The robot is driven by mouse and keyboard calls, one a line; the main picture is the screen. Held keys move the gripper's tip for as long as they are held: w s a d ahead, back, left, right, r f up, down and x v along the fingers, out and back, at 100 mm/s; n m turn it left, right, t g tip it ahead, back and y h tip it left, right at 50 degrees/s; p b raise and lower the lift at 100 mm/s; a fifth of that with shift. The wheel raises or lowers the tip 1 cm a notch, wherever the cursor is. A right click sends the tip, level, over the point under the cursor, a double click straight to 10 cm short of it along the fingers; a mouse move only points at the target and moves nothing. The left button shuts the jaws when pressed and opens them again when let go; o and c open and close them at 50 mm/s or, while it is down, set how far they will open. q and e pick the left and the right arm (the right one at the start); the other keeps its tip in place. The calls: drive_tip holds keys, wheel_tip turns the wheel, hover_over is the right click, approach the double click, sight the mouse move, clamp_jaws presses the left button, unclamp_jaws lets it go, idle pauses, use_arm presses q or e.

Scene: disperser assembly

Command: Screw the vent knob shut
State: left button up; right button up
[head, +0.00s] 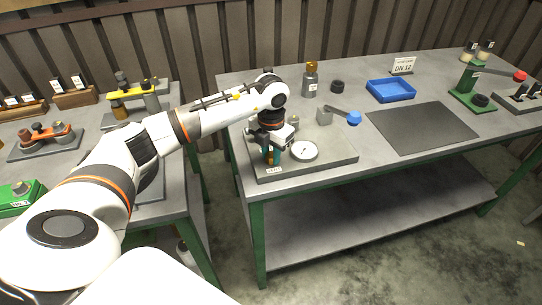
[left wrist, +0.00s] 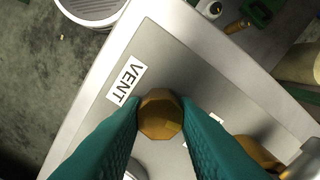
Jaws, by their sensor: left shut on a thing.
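The vent knob (left wrist: 160,114) is a brass-coloured, faceted knob, seen from above in the left wrist view beside a white VENT label (left wrist: 125,80). My left gripper (left wrist: 160,122) has its two teal fingers on either side of the knob, shut on it. In the head view my left gripper (head: 271,155) points down at the front left of the grey base plate (head: 340,158), just behind the label (head: 274,170). The knob is mostly hidden by the gripper there, and how far it is screwed in cannot be told. My right gripper is not in view.
A round white-faced gauge (head: 304,151) stands close to the right of my gripper. A blue-ended lever (head: 354,118) sticks out behind it. An orange-capped bottle (head: 310,82), black ring (head: 337,86), blue tray (head: 391,91) and dark mat (head: 422,128) lie farther off.

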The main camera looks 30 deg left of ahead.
sight(271, 154)
use_arm(q)
drive_tip(key=m+b, duration=0.2)
drive_tip(key=m, duration=0.2)
drive_tip(key=shift+m, duration=0.3)
drive_tip(key=shift+m+b, duration=1)
drive_tip(key=shift+m, duration=0.9)
drive_tip(key=shift+r, duration=0.1)
drive_tip(key=o, duration=1)
wheel_tip(271, 154, up, 12)
drive_tip(key=b, duration=0.1)
